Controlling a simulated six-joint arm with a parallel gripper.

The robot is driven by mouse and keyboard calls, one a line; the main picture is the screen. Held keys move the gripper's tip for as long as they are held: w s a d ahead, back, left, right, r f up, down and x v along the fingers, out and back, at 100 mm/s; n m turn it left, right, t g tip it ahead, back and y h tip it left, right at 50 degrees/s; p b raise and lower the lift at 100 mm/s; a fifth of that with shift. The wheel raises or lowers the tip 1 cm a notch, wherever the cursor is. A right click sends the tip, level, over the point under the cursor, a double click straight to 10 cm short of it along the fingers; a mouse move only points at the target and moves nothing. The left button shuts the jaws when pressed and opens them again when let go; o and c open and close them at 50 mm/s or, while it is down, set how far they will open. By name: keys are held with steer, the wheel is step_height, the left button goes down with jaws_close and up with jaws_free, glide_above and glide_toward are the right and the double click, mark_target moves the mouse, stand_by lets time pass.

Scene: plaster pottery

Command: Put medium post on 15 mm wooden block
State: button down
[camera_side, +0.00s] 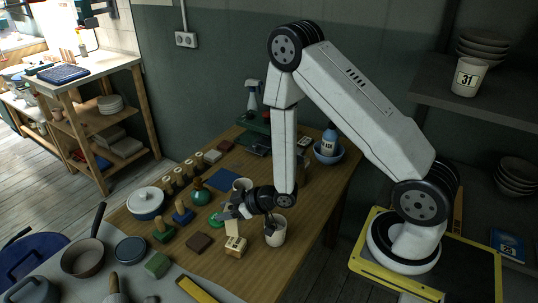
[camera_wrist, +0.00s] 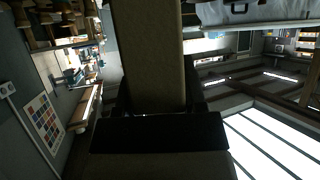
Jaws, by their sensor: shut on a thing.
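My gripper (camera_side: 232,210) is shut on a pale, cream-coloured post (camera_side: 232,226), which I take to be the medium post. The post hangs roughly upright, with its lower end at the top of a small light wooden block (camera_side: 236,247) with dark marks on its face. I cannot tell whether the post touches the block or stays just above it. In the wrist view a broad beige post (camera_wrist: 148,60) fills the middle, with a dark bar across its near end. The block is not visible there.
A white cup with tools (camera_side: 276,236) stands close to the right of the block. A dark brown square (camera_side: 199,243) and a green block (camera_side: 158,264) lie to its left. A yellow level (camera_side: 196,290) is in front. Stamps, a lidded pot (camera_side: 146,203) and a green bottle crowd the left side.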

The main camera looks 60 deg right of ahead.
steer(key=shift+f, duration=0.4)
steer(key=shift+f, duration=0.1)
steer(key=shift+f, duration=1.65)
steer(key=shift+f, duration=0.15)
steer(key=shift+c, duration=0.8)
jaws_free()
steer(key=v, duration=1.2)
steer(key=shift+w+d, duration=0.1)
